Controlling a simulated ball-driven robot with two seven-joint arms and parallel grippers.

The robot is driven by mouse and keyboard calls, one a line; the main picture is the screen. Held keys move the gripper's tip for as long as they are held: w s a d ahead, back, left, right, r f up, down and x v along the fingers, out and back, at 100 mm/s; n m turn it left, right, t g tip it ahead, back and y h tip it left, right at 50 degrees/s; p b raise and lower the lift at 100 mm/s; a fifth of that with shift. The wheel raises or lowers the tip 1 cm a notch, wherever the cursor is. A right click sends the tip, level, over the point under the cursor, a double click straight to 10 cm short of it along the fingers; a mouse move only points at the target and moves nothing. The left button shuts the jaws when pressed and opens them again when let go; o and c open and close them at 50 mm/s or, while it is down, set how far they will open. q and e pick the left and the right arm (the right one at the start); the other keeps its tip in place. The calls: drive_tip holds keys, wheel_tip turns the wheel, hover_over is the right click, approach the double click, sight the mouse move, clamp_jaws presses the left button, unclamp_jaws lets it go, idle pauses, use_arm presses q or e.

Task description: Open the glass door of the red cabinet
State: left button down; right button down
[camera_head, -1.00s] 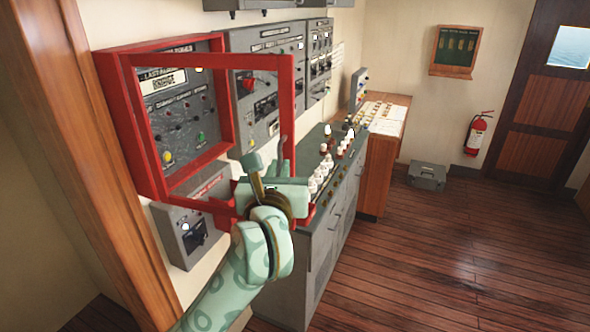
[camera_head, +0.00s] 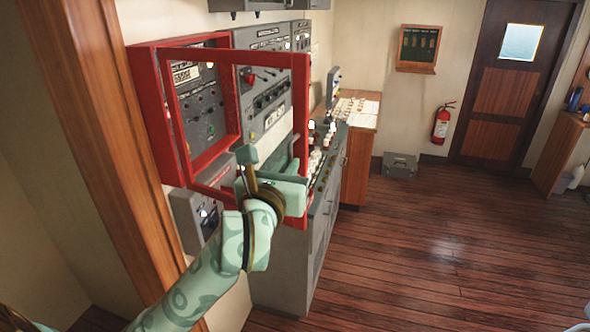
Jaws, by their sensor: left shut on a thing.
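The red cabinet (camera_head: 136,92) is on the left wall, with a grey panel of dials and lamps inside. Its red-framed glass door (camera_head: 301,98) stands open, swung out from the cabinet, its free edge to the right. The glass is clear and the panels behind show through it. My right gripper is out of view.
A grey console (camera_head: 285,262) stands below and behind the door. A brown wooden post (camera_head: 108,150) is close on the left. A grey case (camera_head: 400,165) and a fire extinguisher (camera_head: 440,126) are at the back wall. The wooden floor (camera_head: 430,250) on the right is clear.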

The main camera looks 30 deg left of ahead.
use_arm(q)
drive_tip(key=shift+a+r, duration=0.25)
drive_tip(key=shift+a, duration=0.1)
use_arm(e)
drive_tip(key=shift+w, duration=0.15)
use_arm(q)
drive_tip(key=c, duration=1.8)
unclamp_jaws()
drive_tip(key=shift+o, duration=1.3)
drive_tip(key=shift+a+f, duration=0.1)
drive_tip(key=shift+a, duration=0.2)
drive_tip(key=shift+f, duration=0.15)
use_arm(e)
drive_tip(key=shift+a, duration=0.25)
use_arm(q)
drive_tip(key=shift+a, duration=0.1)
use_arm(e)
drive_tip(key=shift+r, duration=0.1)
use_arm(q)
drive_tip(key=shift+f, duration=0.1)
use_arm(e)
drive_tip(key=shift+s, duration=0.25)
